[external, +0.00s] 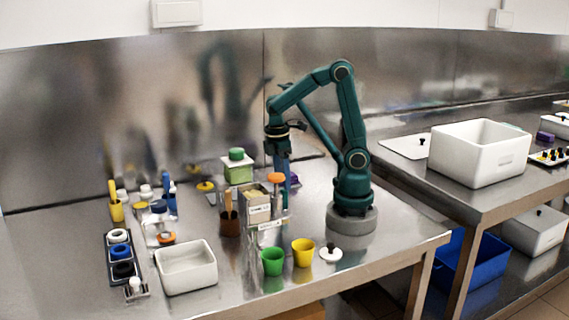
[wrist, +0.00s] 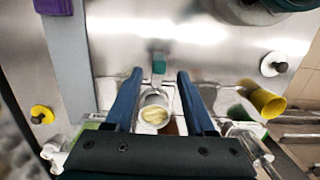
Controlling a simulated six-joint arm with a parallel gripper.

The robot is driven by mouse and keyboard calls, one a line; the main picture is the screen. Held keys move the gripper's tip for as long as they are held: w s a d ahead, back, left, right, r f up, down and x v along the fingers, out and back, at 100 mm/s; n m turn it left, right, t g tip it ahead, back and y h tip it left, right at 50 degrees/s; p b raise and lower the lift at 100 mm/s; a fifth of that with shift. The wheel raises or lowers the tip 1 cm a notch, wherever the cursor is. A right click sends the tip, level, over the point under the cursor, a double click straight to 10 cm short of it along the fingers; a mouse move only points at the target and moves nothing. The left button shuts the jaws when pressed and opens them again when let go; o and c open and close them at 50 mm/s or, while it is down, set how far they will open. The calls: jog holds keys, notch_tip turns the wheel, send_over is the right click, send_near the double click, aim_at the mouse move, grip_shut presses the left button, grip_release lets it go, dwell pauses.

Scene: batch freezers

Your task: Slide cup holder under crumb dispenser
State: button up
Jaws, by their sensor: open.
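My gripper (wrist: 159,75) is open, with its two blue fingers apart. In the wrist view, a small teal handle (wrist: 159,65) shows between the fingertips, apart from both. Behind it, between the fingers, is a round pale cup (wrist: 154,114) with yellowish contents; it seems to belong to the cup holder, but I cannot tell for sure. In the external view my gripper (external: 281,184) points down behind a beige box with labels (external: 257,200), which may be the crumb dispenser. An orange lid (external: 276,178) is beside it. The holder is hidden there.
A green cup (external: 272,262) and a yellow cup (external: 303,252) stand near the front edge, beside a white lid (external: 330,253). A white bin (external: 186,267) and a dark rack (external: 121,260) are at left. A brown container (external: 229,222) stands close to the box.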

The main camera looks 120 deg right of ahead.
aim_at(284, 192)
jog(key=shift+s+t, duration=0.3)
jog(key=shift+t, duration=0.3)
jog(key=shift+f, duration=2.5)
grip_shut()
jog(key=shift+r, duration=0.1)
